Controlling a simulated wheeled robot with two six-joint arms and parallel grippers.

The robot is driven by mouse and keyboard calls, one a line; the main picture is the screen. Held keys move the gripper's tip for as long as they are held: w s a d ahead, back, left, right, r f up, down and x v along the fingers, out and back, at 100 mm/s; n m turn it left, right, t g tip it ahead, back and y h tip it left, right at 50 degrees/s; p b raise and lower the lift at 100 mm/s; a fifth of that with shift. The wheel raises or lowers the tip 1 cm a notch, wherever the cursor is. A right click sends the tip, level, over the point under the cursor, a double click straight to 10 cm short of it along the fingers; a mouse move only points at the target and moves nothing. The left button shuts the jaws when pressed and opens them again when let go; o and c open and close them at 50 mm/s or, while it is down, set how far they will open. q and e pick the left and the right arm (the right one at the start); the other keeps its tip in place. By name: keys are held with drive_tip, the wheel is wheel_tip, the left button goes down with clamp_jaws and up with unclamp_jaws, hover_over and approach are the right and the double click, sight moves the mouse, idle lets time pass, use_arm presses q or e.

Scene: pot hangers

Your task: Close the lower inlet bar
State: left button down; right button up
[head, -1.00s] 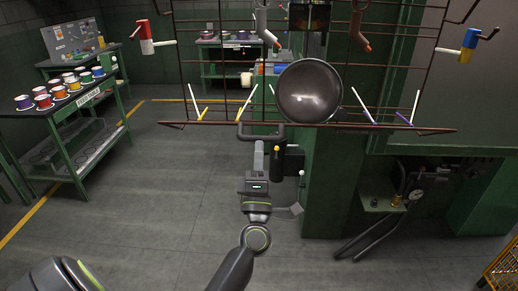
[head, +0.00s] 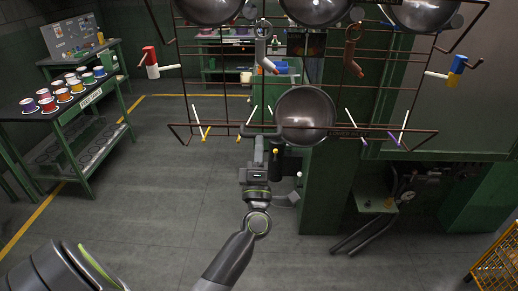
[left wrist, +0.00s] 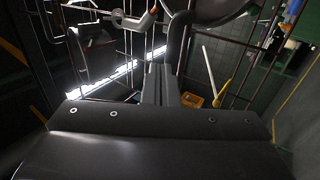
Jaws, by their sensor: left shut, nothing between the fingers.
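The lower bar (head: 350,131) is a thin brown rod along the bottom front of the hanging rack. A dark curved handle (head: 262,130) sits on it left of the middle. It also shows in the left wrist view (left wrist: 178,40). My left gripper (head: 259,148) is shut and empty, with its fingertips just below the handle. In the left wrist view its fingers (left wrist: 160,86) point at the handle; whether they touch it I cannot tell. A dark round pan (head: 305,116) hangs right beside the handle. My right gripper is out of view.
More pans (head: 315,8) hang higher on the rack. Red-white (head: 151,62) and blue-yellow (head: 456,66) handles stick out at its sides. A green post (head: 322,190) stands right of my left arm. A table with cups (head: 70,95) is at left. The left floor is clear.

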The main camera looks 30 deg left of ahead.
use_arm(q)
drive_tip(key=shift+w+a+r+p, duration=0.1)
drive_tip(key=shift+w+r+p, duration=0.1)
drive_tip(key=shift+r+p, duration=0.25)
drive_tip(key=shift+w+a+r+p, duration=0.1)
drive_tip(key=shift+w+r+p, duration=0.1)
drive_tip(key=shift+r, duration=0.4)
drive_tip(key=shift+r, duration=0.1)
